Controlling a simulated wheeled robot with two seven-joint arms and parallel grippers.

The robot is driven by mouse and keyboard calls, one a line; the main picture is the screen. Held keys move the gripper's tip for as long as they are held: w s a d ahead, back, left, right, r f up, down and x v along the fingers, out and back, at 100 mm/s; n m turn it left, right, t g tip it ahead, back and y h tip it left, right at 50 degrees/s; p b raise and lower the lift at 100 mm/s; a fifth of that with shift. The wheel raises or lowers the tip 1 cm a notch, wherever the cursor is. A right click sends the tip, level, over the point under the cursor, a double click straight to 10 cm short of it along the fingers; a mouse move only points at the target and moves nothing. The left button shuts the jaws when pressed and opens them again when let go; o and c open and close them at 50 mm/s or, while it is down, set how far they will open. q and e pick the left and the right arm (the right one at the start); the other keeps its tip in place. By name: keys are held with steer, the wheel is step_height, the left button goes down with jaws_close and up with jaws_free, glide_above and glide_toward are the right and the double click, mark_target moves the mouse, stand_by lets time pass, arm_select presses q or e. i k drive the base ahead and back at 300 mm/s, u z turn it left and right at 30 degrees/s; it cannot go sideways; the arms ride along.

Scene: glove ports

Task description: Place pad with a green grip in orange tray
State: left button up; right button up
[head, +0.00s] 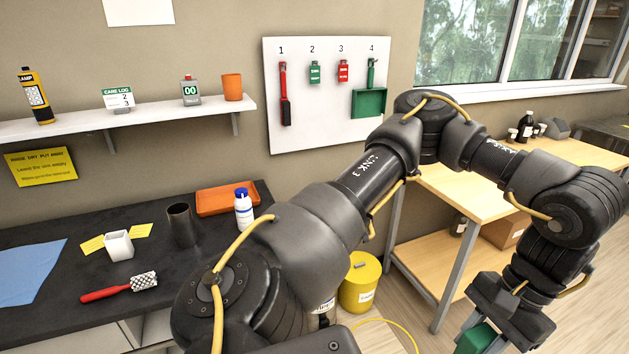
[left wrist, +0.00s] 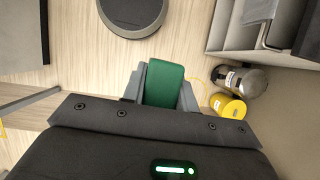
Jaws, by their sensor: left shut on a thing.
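My left gripper (head: 484,330) is at the bottom right of the head view, its arm bent over the floor area beside the wooden bench. It is shut on a green grip (head: 475,339), which is partly cut off by the frame's lower edge. In the left wrist view the green grip (left wrist: 162,88) sits between the two grey fingers. The pad itself is hidden. The orange tray (head: 212,207) lies at the back of the dark counter, behind a white bottle, far to the left of the gripper. My right gripper is not in view.
On the dark counter (head: 40,325) are a white bottle (head: 243,212), dark cup (head: 182,225), white holder (head: 118,246), red-handled brush (head: 103,294) and blue cloth (head: 28,270). A yellow bin (head: 361,284) stands on the floor. The wooden bench (head: 460,205) is at right.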

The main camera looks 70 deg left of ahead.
mark_target(228, 198)
steer(key=u, duration=0.35)
steer(key=i, duration=1.45)
steer(key=u, duration=1.75)
steer(key=i, duration=0.85)
steer(key=u, duration=0.9)
